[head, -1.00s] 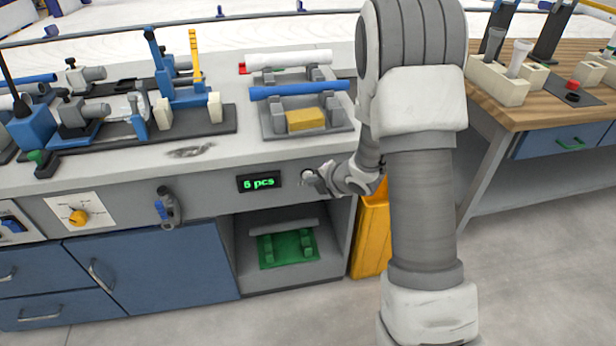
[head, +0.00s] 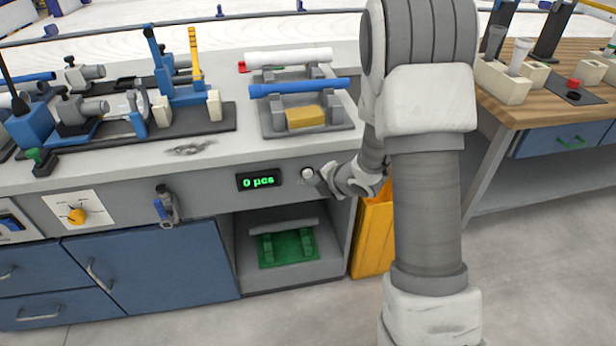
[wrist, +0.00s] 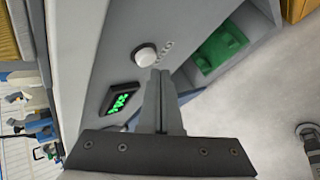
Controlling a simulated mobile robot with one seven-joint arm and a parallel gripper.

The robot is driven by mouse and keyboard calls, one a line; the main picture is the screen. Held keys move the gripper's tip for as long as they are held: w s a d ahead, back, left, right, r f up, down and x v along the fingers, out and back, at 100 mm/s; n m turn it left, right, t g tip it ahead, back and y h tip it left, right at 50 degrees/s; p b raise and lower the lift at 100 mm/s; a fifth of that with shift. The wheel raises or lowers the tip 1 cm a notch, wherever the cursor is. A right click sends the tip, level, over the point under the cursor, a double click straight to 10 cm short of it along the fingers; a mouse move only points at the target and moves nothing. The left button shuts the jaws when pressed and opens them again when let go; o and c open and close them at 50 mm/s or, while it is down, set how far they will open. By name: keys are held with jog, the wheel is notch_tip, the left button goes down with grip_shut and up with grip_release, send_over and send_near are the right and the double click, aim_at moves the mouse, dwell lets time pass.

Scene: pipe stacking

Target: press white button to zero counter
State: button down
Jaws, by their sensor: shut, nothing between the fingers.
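The white button (head: 307,173) is on the grey front panel of the bench, just right of the counter display (head: 259,181). The display reads "0 pcs" in green. In the wrist view the round white button (wrist: 146,54) sits just beyond the fingertips, and the display (wrist: 121,102) is at lower left of it. My gripper (head: 318,178) is shut and empty, its tips close to the button. The fingers (wrist: 160,74) are together in the wrist view. Whether the tips touch the button I cannot tell, though a small gap seems to show.
Below the panel is an open bay with a green rack (head: 287,248). A yellow bin (head: 373,238) stands right of it. On the bench top lie a blue pipe (head: 299,88) and a white pipe (head: 288,57) on grey holders.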

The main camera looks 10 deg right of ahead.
jog(key=shift+s, duration=0.1)
jog(key=s+b, duration=0.2)
jog(key=s, duration=0.3)
dwell(0.5)
dwell(0.6)
jog(key=s+d+r+m+h, duration=0.3)
jog(key=r+m, duration=0.3)
jog(key=r, duration=0.1)
jog(key=s+d+r+m+h, duration=0.2)
jog(key=s+r+m, duration=0.1)
jog(key=r+m, duration=0.45)
jog(key=s+a+r+m+g+y, duration=0.1)
jog(key=s+a+r+m+g, duration=0.15)
jog(key=s+m, duration=0.55)
jog(key=s+a+r+m+g, duration=0.1)
jog(key=s+a+r+m, duration=0.3)
jog(key=s, duration=0.7)
notch_tip(320, 180, up, 25)
jog(key=p, duration=2.5)
jog(key=shift+d+f, duration=0.15)
jog(key=shift+d, duration=0.15)
